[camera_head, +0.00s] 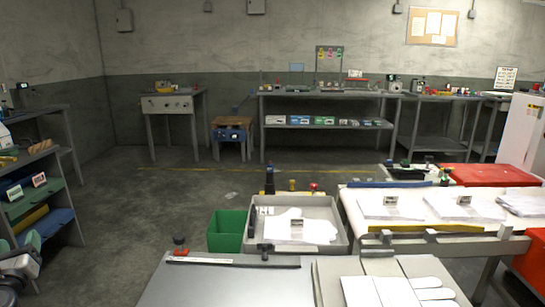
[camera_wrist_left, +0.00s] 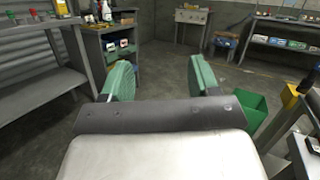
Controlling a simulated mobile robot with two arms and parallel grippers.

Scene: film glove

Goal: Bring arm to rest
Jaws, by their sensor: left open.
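My left gripper (camera_head: 28,246) shows at the lower left edge of the head view, partly cut off by the frame. In the left wrist view its two green fingers (camera_wrist_left: 160,78) stand wide apart with nothing between them. It hangs over open floor, apart from the benches and the shelf. My right gripper is not in view. White flat gloves (camera_head: 290,226) lie in a grey tray (camera_head: 338,240) at the centre of the head view.
A green bin (camera_head: 227,231) stands left of the tray, and also shows in the wrist view (camera_wrist_left: 243,106). A shelf unit (camera_head: 75,213) stands at the left. A grey worktop (camera_head: 215,285) fills the front. White stacks (camera_head: 391,207) lie on the right bench.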

